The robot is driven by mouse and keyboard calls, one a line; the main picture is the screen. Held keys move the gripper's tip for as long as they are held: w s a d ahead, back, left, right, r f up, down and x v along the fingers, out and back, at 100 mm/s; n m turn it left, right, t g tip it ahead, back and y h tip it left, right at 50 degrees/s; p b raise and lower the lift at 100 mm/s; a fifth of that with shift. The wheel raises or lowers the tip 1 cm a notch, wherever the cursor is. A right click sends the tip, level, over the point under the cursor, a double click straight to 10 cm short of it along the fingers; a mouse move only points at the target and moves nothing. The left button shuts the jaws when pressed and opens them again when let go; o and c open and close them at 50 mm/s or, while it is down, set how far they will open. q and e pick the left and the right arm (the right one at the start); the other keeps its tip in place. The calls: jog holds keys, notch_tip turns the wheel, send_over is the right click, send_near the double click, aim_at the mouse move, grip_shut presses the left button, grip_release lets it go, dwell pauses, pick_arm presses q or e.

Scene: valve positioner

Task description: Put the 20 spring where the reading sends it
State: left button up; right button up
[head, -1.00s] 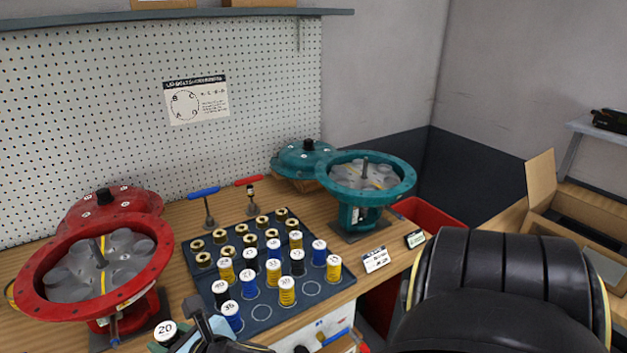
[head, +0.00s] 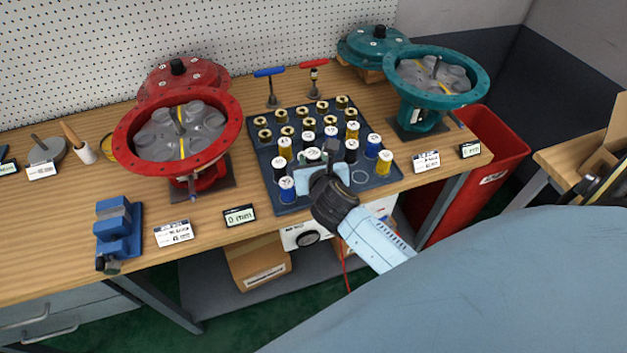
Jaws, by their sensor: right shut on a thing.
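My right gripper (head: 318,168) is over the front part of the dark spring tray (head: 374,188), shut on a white-capped spring (head: 313,155). Its number is too small to read now; the cap at these jaws read 20 a second ago. The gripper hides part of the tray below. The red actuator (head: 124,150) stands open to the left, and the teal actuator (head: 480,90) stands open to the right. Each has grey round seats and a yellow strip inside. A display (head: 239,216) by the red actuator seems to read 0 mm. My left gripper is out of view.
Blue, yellow and brass springs fill much of the tray. Cards stand by the red (head: 174,233) and teal (head: 427,161) actuators, with a second display (head: 469,150) at right. A blue vise (head: 117,228) is front left. Blue-handled (head: 270,73) and red-handled (head: 314,66) tools stand behind the tray.

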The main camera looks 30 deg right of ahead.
jog(key=shift+f+b, duration=1.1)
jog(key=shift+f, duration=2.5)
jog(key=shift+f, duration=0.2)
jog(key=o, duration=1.1)
jog(key=shift+s+a+r, duration=0.1)
jog(key=shift+s+r, duration=0.1)
jog(key=shift+r, duration=0.05)
jog(key=p+v, duration=0.1)
jog(key=v, duration=1)
jog(key=shift+s, duration=0.3)
